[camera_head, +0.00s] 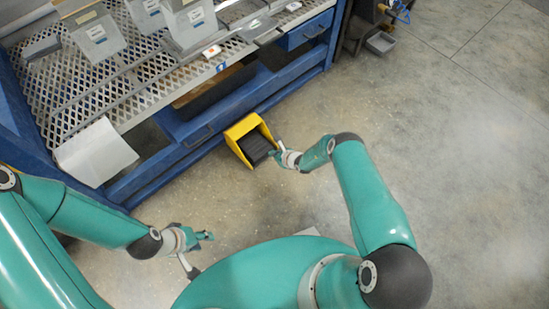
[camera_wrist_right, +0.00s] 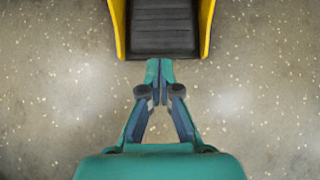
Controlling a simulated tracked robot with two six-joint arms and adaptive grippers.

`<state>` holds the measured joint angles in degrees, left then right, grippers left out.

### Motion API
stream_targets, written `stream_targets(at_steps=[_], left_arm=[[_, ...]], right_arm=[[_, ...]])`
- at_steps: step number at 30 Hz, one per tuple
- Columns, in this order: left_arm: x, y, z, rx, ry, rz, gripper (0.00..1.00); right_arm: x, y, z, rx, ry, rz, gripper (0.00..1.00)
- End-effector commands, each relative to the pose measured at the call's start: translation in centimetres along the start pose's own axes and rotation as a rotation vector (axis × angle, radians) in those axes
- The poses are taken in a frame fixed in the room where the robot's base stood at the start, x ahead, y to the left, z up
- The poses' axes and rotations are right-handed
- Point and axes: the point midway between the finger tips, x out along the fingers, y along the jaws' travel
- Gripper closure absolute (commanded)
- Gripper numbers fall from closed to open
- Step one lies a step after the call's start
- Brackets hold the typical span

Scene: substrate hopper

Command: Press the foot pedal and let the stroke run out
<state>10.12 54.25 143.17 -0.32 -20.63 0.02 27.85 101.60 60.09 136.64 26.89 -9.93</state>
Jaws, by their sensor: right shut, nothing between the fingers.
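The foot pedal is a black ribbed plate (camera_head: 255,147) inside a yellow guard (camera_head: 240,128) on the floor in front of the blue machine. In the right wrist view the pedal plate (camera_wrist_right: 163,27) is at the top, between two yellow side walls. My right gripper (camera_head: 276,153) is shut and empty at the open side of the guard. In the wrist view its fingertips (camera_wrist_right: 160,66) are just short of the plate's front edge; I cannot tell whether they touch it. My left gripper (camera_head: 207,236) hangs over the floor, away from the pedal; its finger opening is too small to tell.
The blue machine frame (camera_head: 190,126) with a metal mesh deck (camera_head: 130,72) and several grey containers stands at the upper left. A white sheet (camera_head: 95,152) hangs at its front edge. A small grey tray (camera_head: 381,42) lies at the upper right. The floor to the right is clear.

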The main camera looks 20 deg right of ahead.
Motion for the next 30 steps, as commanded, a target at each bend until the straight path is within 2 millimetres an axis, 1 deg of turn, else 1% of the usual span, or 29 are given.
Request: stream_targets(at_steps=[2,5,8,15,21,25,30], left_arm=[[0.6,-0.2,0.0,0.000,0.000,0.000,0.60],[1.4,-0.5,0.0,0.000,0.001,0.000,0.60],[2.6,-0.9,0.0,0.000,0.000,0.000,0.60],[6.1,-2.2,0.0,0.000,0.000,0.000,0.60],[8.7,-3.1,-0.1,0.000,0.000,0.000,0.60],[9.8,-3.5,-0.1,0.000,0.000,0.000,0.60],[10.6,-3.8,-0.1,0.000,0.000,0.000,0.60]], right_arm=[[0.6,-0.3,-0.2,0.010,-0.007,-0.011,1.00],[1.2,-0.3,-0.2,0.011,-0.006,-0.011,1.00],[2.2,-0.3,-0.4,0.010,-0.006,-0.010,1.00],[5.0,-0.3,-0.5,0.008,-0.006,-0.009,1.00],[7.0,-0.4,-0.4,0.008,-0.006,-0.009,1.00],[7.9,-0.4,-0.3,0.009,-0.004,-0.009,1.00],[8.4,-0.4,-0.1,0.009,-0.004,-0.009,1.00]])
